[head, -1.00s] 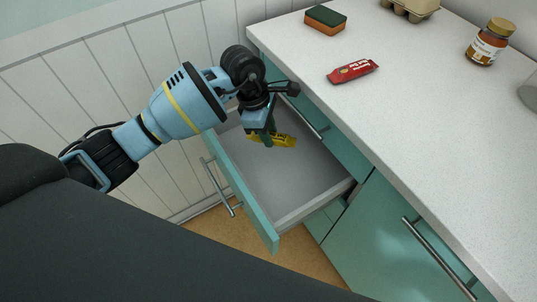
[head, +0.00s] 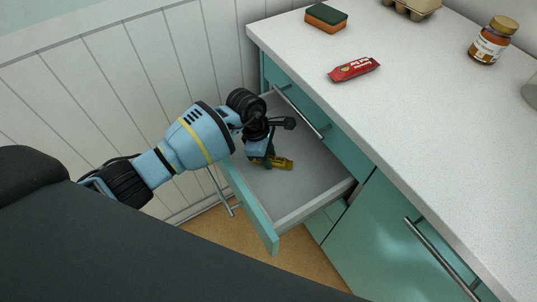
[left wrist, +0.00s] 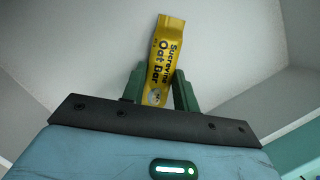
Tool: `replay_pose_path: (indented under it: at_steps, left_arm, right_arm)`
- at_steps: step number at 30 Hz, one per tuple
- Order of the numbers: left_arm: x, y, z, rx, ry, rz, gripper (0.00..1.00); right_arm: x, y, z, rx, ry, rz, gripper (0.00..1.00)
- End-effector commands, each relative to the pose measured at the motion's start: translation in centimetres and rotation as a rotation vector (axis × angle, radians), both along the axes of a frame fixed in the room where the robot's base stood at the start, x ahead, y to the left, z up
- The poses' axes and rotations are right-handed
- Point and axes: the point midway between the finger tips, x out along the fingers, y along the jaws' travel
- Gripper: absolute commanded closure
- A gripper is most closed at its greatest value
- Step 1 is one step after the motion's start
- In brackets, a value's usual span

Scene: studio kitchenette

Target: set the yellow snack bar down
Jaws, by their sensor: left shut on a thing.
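The yellow snack bar (head: 279,163) is in my left gripper (head: 267,160), inside the open drawer (head: 305,185). In the left wrist view the yellow snack bar (left wrist: 165,50), lettered "Oat Bar", stands out between the two green fingers of my left gripper (left wrist: 160,88), which are shut on its near end. In the head view the bar is low in the drawer, near its left part. I cannot tell whether it touches the drawer floor. Part of the bar is hidden by the gripper. My right gripper is not in view.
A red snack bar (head: 354,69) lies on the white counter (head: 420,120) above the drawer. The drawer floor right of the gripper is clear.

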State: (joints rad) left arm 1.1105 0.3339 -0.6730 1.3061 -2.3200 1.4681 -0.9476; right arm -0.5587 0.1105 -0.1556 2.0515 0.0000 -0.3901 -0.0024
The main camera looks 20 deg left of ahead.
Motion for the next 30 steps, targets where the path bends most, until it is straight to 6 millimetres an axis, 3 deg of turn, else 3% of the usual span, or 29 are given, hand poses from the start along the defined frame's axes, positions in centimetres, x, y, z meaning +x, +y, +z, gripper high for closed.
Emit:
replay_pose_path:
  at_steps: [13, 14, 18, 30]
  left_arm:
    - [0.08, 0.08, -0.54, 0.000, 0.000, -0.001, 0.93]
    - [0.07, 0.06, -0.46, 0.000, 0.000, -0.001, 0.66]
    - [0.10, 0.06, -0.38, 0.000, -0.001, -0.001, 0.49]
    - [0.20, 0.17, 0.37, 0.000, -0.004, 0.000, 0.49]
  right_arm:
    - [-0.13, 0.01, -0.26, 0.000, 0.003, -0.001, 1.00]
    - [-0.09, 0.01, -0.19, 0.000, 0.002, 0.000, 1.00]
    - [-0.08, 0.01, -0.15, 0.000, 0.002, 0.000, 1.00]
    - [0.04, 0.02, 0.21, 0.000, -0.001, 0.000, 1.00]
